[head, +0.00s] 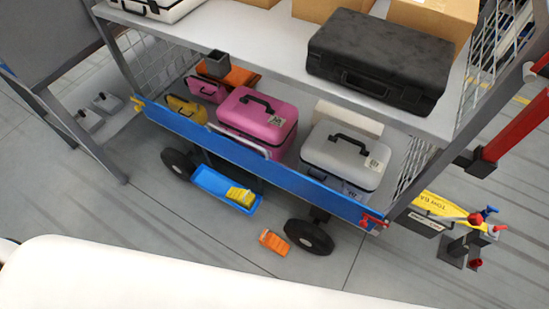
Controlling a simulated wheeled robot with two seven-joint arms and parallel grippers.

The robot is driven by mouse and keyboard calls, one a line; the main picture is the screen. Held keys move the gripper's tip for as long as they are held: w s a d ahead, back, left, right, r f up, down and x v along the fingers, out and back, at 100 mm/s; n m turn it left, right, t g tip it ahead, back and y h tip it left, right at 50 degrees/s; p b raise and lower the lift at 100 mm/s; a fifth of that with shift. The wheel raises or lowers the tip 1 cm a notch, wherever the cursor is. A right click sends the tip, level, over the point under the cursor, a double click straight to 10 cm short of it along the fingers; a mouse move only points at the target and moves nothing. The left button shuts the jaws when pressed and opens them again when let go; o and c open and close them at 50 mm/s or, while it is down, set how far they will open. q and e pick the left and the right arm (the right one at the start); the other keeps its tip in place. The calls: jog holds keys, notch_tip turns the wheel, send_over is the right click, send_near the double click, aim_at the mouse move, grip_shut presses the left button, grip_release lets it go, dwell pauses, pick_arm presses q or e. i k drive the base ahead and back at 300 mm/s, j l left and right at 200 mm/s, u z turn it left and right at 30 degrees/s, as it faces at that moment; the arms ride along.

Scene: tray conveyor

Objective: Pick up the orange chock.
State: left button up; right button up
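The orange chock (274,241) lies on the grey floor in the head view. It is just left of the cart's front right wheel (309,237), with a small gap or light contact that I cannot tell. Neither of my grippers shows in this view. A large white rounded surface, probably part of my own body, fills the bottom left of the view.
The cart (250,155) stands over the chock, with cases on its shelves. A blue tray (213,184) holding a yellow item (239,195) sits beneath its edge. A yellow tow bar (440,205) lies at right. Floor in front of the chock looks clear.

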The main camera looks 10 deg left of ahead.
aim_at(269, 239)
jog(key=k+j, duration=0.35)
jog(key=k, duration=0.15)
jog(key=k+j+z, duration=0.15)
jog(key=k+j, duration=0.2)
jog(key=k, duration=0.2)
